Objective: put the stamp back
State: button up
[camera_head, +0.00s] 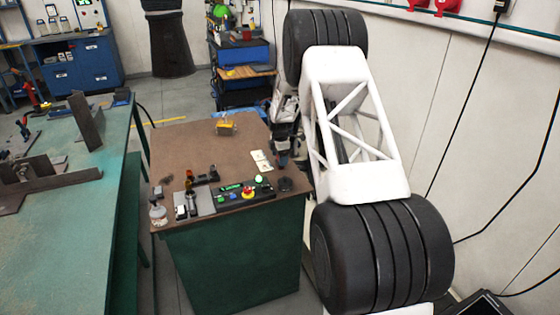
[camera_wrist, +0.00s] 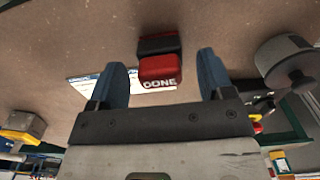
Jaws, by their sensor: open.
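The stamp (camera_wrist: 160,68) shows in the wrist view as a red block marked DONE with a black part behind it. It is at the brown tabletop, beside or partly over a white card (camera_wrist: 88,86). My gripper (camera_wrist: 162,78) is open, with one blue fingertip on each side of the stamp and a visible gap on both sides. In the head view my gripper (camera_head: 283,158) is at the right edge of the brown bench (camera_head: 190,140). I cannot make out the stamp there. A dark holder-like item (camera_head: 207,177) lies near the bench's front; I cannot tell what it is.
A control panel (camera_head: 240,194) with green and red-yellow buttons lies at the bench front. A bottle (camera_head: 157,213) stands front left, a dark round tin (camera_head: 286,184) front right. A yellow item (camera_head: 225,126) is at the back. The bench's middle left is clear.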

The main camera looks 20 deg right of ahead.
notch_tip(320, 180, up, 10)
dwell(0.5)
dwell(0.4)
jog(key=shift+r, duration=0.1)
jog(key=s+a+r+m+t, duration=0.1)
jog(key=s+a+r+m, duration=0.5)
jog(key=s+r, duration=0.7)
jog(key=s+a+r+m, duration=0.3)
jog(key=s+a+r, duration=0.55)
jog(key=s, duration=0.75)
jog(key=s+a+m, duration=0.2)
jog(key=s+m, duration=0.1)
jog(key=s, duration=0.8)
jog(key=s+a+f+m+t, duration=0.1)
jog(key=s+a+m, duration=0.1)
jog(key=s, duration=0.9)
jog(key=s+a+m, duration=0.2)
jog(key=s+m, duration=0.2)
jog(key=s, duration=0.8)
jog(key=shift+f+t, duration=0.3)
jog(key=shift+f, duration=0.05)
jog(key=shift+a, duration=0.1)
